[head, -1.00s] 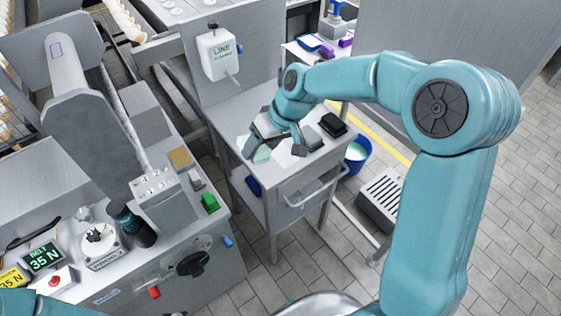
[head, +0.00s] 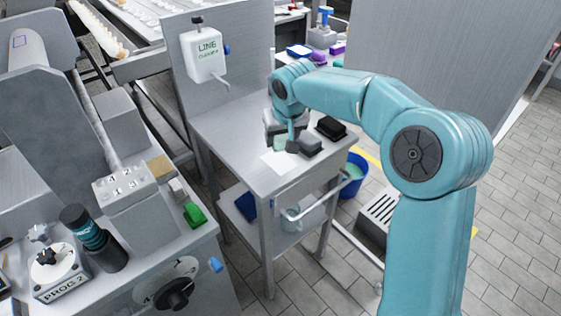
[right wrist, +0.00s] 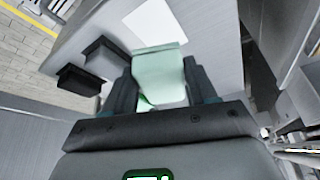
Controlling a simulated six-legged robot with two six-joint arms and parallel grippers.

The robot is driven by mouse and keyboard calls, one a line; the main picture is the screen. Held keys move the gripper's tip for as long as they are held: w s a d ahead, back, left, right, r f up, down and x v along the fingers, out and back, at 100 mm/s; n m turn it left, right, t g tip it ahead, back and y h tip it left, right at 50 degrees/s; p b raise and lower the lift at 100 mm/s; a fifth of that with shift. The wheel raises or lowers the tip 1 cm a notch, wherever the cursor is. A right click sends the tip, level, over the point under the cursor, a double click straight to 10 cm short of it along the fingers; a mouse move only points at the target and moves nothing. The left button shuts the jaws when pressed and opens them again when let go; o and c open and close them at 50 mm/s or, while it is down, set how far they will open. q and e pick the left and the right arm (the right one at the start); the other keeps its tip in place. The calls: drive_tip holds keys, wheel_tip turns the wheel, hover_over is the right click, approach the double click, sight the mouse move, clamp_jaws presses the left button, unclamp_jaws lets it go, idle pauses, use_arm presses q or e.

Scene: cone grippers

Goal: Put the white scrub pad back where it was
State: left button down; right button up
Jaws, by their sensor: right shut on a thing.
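My right gripper (head: 287,140) is over the steel side table (head: 234,121), jaws pointing down. In the right wrist view, the gripper (right wrist: 155,85) is shut on a pale mint-white pad (right wrist: 160,62), one dark finger on each side. In the head view the gripper mostly hides this pad. I cannot tell whether it touches the table. A flat white square (head: 280,163) lies bare on the tabletop, just in front of the gripper; it also shows in the right wrist view (right wrist: 152,23). My left gripper is not in view.
A grey block (head: 311,145) and a black block (head: 331,128) stand close to the right of the gripper. A white dispenser (head: 204,55) hangs on the panel behind. A blue bucket (head: 351,178) is at the table's right. The tabletop's left part is clear.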

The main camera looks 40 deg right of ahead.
sight(280, 163)
wheel_tip(280, 163, down, 6)
drive_tip(key=shift+a+f+b, duration=0.1)
drive_tip(key=shift+f+b, duration=0.05)
drive_tip(key=shift+b, duration=0.35)
drive_tip(key=shift+f, duration=0.4)
drive_tip(key=shift+r, duration=0.1)
drive_tip(key=o, duration=0.9)
drive_tip(key=shift+o, duration=0.2)
